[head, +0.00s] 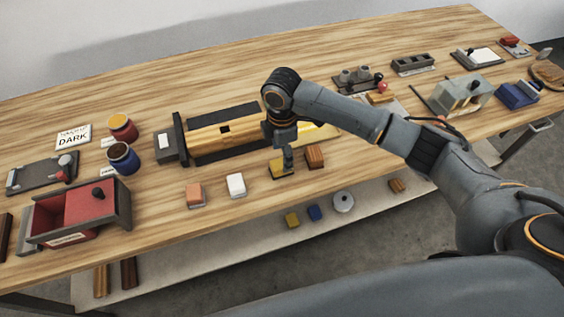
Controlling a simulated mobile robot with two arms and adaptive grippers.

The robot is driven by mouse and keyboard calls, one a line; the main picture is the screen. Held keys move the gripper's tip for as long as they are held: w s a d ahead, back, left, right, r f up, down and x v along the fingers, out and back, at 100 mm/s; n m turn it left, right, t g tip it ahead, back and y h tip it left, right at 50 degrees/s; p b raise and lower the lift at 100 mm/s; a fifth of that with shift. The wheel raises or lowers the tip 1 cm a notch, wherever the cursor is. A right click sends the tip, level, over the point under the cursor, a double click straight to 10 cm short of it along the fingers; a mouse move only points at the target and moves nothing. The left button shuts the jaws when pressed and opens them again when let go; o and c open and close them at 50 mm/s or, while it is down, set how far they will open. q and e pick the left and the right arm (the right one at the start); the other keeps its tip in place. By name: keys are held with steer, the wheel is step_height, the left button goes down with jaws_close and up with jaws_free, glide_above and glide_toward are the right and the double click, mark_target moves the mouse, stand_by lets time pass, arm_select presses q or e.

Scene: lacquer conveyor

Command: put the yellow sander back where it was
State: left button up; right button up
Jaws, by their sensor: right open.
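A small yellow block (281,172), which looks like the yellow sander, rests near the table's front edge. It sits in a row between a white block (236,184) and a brown block (314,157). My right gripper (287,157) points down right over the yellow block, open; its fingers hide part of the block. Whether the fingers touch it, I cannot tell. My left gripper is not in view.
A pinkish block (195,195) ends the row at left. Behind is a dark conveyor (222,113) with a wooden piece. A red drawer box (78,209) and paint cans (122,158) stand left. A lower shelf (250,240) holds small blocks.

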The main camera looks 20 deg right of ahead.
step_height(320, 180, up, 7)
steer(key=b, duration=0.1)
steer(key=shift+r, duration=0.15)
stand_by(0.4)
